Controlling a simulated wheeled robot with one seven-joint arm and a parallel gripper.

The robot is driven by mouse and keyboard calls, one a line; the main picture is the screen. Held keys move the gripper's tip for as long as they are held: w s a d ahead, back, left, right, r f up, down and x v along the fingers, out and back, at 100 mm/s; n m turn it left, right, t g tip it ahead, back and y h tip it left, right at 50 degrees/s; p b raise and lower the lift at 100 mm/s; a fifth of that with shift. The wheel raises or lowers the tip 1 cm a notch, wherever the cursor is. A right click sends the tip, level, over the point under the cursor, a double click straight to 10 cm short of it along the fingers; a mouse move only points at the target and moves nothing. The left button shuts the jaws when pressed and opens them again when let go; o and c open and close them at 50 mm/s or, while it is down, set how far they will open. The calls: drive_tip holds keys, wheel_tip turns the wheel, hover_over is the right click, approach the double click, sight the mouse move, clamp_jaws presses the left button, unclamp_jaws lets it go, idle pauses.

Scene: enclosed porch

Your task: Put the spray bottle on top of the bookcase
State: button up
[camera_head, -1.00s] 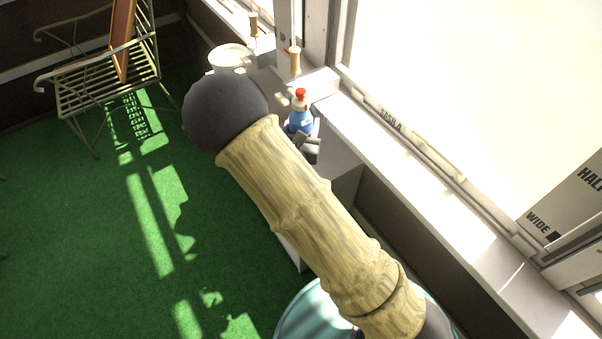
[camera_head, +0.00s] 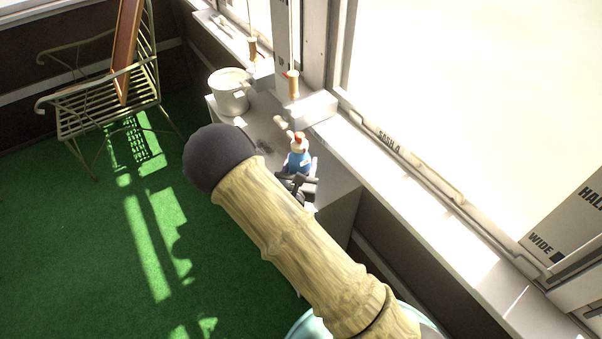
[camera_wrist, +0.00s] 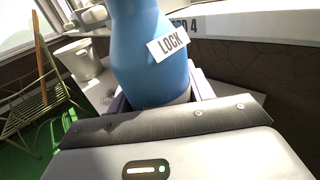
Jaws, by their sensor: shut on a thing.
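The spray bottle (camera_head: 299,160) is blue with a white and red top and stands upright in my gripper (camera_head: 298,178). My gripper is shut on it around its lower part. In the wrist view the bottle (camera_wrist: 150,50) fills the upper middle, with a "LOCK" label on it; its base is hidden by the gripper. The bookcase (camera_head: 340,198) is a low, pale unit under the window. In the head view the bottle appears over the right end of its top. I cannot tell whether the bottle touches it.
A white bucket (camera_head: 230,97) stands at the far left end of the bookcase top. A wooden-handled tool (camera_head: 292,84) is by the window sill (camera_head: 400,170). A metal bench (camera_head: 105,100) stands at the left on green carpet (camera_head: 80,240). Bare top shows between bucket and bottle.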

drive_tip(key=shift+f, duration=1.85)
drive_tip(key=shift+d+f+b, duration=0.1)
drive_tip(key=shift+b, duration=0.2)
drive_tip(key=o, duration=1.1)
drive_tip(key=shift+o, duration=0.2)
drive_tip(key=shift+s, duration=0.1)
drive_tip(key=s+a, duration=0.2)
drive_tip(key=s, duration=0.9)
drive_tip(key=shift+s+a, duration=0.2)
drive_tip(key=shift+s, duration=0.1)
